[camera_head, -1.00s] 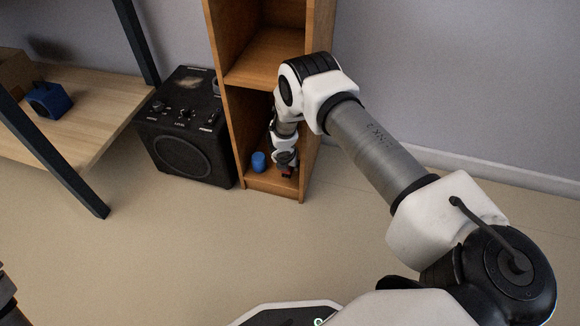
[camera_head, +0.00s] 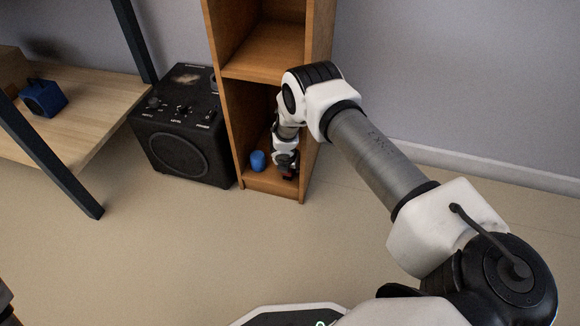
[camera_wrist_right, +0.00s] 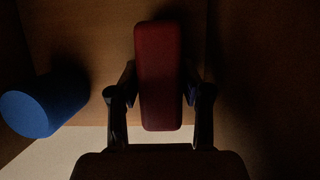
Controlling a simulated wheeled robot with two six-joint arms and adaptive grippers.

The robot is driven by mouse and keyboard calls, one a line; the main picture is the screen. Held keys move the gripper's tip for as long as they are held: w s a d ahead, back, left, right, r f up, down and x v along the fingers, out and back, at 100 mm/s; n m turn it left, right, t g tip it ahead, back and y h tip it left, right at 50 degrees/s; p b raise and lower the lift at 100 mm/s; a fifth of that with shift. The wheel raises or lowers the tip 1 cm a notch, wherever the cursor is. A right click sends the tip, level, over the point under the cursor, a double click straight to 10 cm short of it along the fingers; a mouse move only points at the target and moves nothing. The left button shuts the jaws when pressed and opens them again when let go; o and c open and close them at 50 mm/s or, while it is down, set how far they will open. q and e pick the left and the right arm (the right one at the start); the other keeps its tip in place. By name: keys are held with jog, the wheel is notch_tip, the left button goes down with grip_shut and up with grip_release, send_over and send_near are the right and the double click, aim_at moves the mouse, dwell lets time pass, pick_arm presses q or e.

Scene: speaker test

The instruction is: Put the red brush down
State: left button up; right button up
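The red brush (camera_wrist_right: 158,75) shows in the right wrist view as a dark red block between the two fingers of my right gripper (camera_wrist_right: 160,92). The finger pads meet its sides, so the gripper looks shut on it. In the head view my right arm reaches into the bottom compartment of the wooden shelf (camera_head: 228,125). There my right gripper (camera_head: 286,166) is low, and a bit of red shows at its tip. Whether the brush touches the shelf floor I cannot tell. My left gripper is not clearly in view.
Shelf walls enclose the gripper closely. A black speaker (camera_head: 180,150) stands left of the shelf. A wooden table (camera_head: 85,115) holds a blue object (camera_head: 44,98).

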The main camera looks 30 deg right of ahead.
jog(key=shift+s+f, duration=0.15)
jog(key=shift+r+p, duration=0.3)
jog(key=p+v, duration=0.7)
jog(key=v, duration=0.5)
